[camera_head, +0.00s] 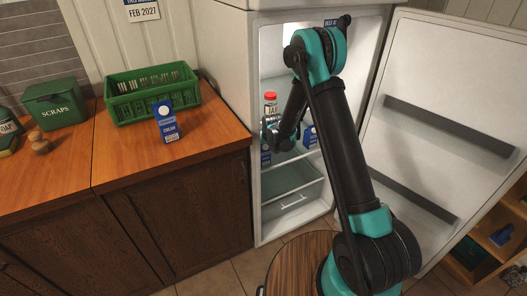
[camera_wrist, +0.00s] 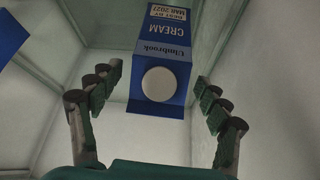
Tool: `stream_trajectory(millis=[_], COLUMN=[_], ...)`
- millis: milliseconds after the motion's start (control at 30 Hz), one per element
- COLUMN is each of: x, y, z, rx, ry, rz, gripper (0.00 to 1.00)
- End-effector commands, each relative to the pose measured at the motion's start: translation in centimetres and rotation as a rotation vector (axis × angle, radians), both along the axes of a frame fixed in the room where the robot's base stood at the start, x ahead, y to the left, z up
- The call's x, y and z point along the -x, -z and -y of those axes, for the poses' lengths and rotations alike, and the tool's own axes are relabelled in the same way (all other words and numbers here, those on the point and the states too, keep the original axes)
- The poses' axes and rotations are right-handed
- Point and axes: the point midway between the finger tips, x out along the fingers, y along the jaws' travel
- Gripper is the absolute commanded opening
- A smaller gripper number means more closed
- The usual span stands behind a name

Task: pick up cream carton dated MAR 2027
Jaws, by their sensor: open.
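A blue and white cream carton (camera_wrist: 165,60) with a white round cap is in the middle of the wrist view. Its label reads CREAM and BEST BY MAR 2027. My gripper (camera_wrist: 157,82) is open, with one finger on each side of this carton in the picture and gaps showing. No hold is visible. In the head view my gripper (camera_head: 279,138) is inside the open fridge. Two blue cartons show there, one at left (camera_head: 266,156) and one at right (camera_head: 309,138), partly hidden by my arm. I cannot tell which is the MAR 2027 one.
Another blue carton (camera_wrist: 10,35) is at the wrist view's left edge. A red-capped bottle (camera_head: 270,103) stands in the fridge (camera_head: 225,60). Its door (camera_head: 445,90) is open at right. A cream carton (camera_head: 167,122) and green crate (camera_head: 150,108) are on the counter (camera_head: 120,155).

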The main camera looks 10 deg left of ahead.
Motion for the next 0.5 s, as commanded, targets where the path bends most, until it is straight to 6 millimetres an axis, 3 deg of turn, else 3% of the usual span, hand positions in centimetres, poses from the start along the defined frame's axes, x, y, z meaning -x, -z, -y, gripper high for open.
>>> stream_trajectory(millis=[233, 500], x=[0.07, 0.07], y=[0.21, 0.21], z=[-0.04, -0.03], rx=[0.000, 0.000], ry=[0.000, 0.000], rz=[0.001, 0.001], gripper=[0.75, 0.42])
